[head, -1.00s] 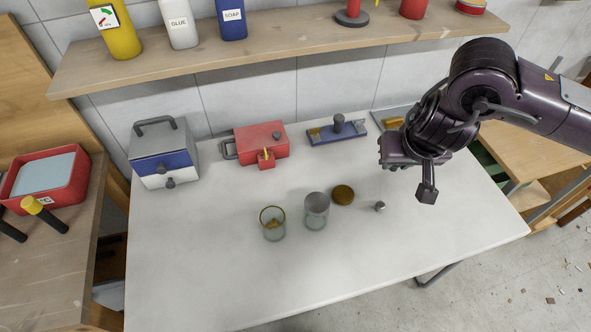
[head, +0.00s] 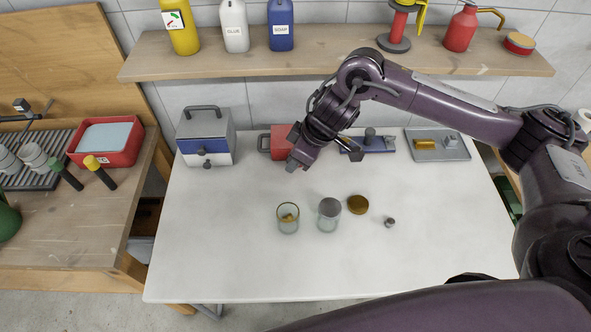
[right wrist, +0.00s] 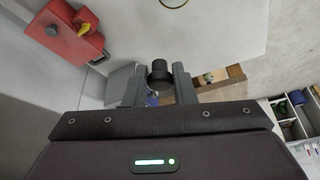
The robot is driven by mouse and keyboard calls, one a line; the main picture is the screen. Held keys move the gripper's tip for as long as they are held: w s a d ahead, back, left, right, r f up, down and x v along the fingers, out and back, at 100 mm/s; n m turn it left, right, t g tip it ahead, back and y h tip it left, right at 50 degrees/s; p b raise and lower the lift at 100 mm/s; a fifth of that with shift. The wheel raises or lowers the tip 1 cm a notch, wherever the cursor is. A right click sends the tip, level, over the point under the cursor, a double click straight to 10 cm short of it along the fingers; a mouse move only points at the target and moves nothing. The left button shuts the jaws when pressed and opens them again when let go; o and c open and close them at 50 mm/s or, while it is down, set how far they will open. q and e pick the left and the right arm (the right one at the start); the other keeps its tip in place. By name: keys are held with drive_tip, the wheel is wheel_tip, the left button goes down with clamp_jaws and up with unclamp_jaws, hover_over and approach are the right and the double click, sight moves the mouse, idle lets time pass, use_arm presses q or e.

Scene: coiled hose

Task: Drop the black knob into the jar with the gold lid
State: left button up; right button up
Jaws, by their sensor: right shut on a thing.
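The black knob (right wrist: 158,72) is between the fingers of my right gripper (right wrist: 156,85) in the right wrist view. In the head view my right gripper (head: 298,160) is in front of the red box, behind the open jar, and I cannot make out the knob there. The open glass jar (head: 288,218) has a gold rim and a gold-coloured piece inside. The gold lid (head: 358,204) lies on the table, apart from it. A second glass jar (head: 328,219) beside it has a grey lid on. My left gripper is not in view.
A small grey piece (head: 389,222) lies right of the gold lid. Behind are a grey-blue drawer box (head: 207,137), the partly hidden red box (head: 281,135), a blue stand (head: 380,145) and a grey tray (head: 437,155). The front of the white table (head: 240,275) is clear.

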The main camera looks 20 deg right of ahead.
drive_tip(key=n+p, duration=0.1)
drive_tip(key=n+g+p, duration=0.1)
drive_tip(key=a+f+n+p, duration=0.1)
drive_tip(key=shift+s+y, duration=0.25)
drive_tip(key=shift+y, duration=0.15)
use_arm(q)
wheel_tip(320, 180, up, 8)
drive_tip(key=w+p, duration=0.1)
drive_tip(key=p, duration=0.2)
use_arm(e)
drive_tip(key=s+f+n+b, duration=0.1)
drive_tip(key=f+b, duration=0.1)
drive_tip(key=f, duration=0.1)
drive_tip(key=f+n+g+b, duration=0.1)
drive_tip(key=f+n+b, duration=0.1)
drive_tip(key=f, duration=0.2)
drive_tip(key=s+f+n+g+b, duration=0.1)
drive_tip(key=f+n+b, duration=0.1)
drive_tip(key=f, duration=0.1)
drive_tip(key=shift+s+d+f, duration=0.2)
drive_tip(key=shift+s, duration=0.1)
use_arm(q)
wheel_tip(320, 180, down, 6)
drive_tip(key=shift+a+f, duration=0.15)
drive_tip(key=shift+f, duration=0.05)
use_arm(e)
drive_tip(key=o, duration=1)
